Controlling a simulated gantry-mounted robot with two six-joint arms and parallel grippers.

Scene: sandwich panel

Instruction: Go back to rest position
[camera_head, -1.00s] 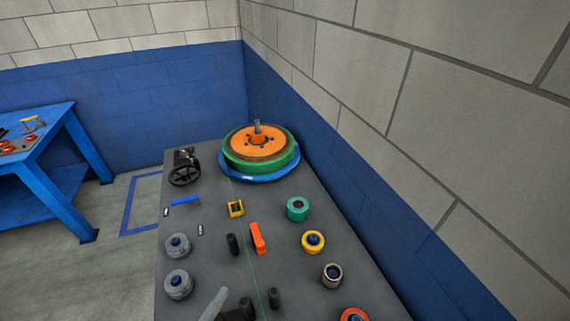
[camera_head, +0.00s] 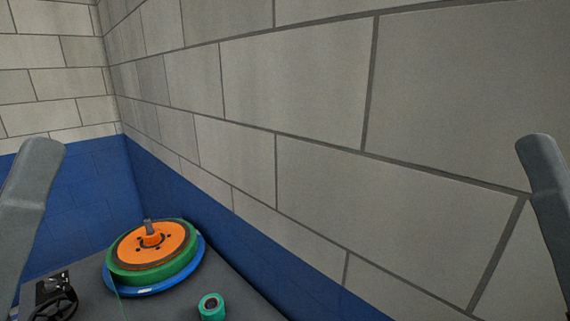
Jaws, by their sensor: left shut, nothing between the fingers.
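My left gripper (camera_head: 42,148) shows as a grey shape at the left edge, pointing up. It is shut and empty, raised in front of the blue wall and clear of the table. My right gripper (camera_head: 537,145) shows as a similar grey shape at the right edge, in front of the block wall. Its jaws cannot be made out. Both shapes run out of the picture.
The grey table (camera_head: 238,282) shows only at the bottom. On it are an orange and green reel (camera_head: 150,247) on a blue base, a black wheeled device (camera_head: 55,297) and a green roll (camera_head: 212,306). The wall (camera_head: 300,110) fills the right side.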

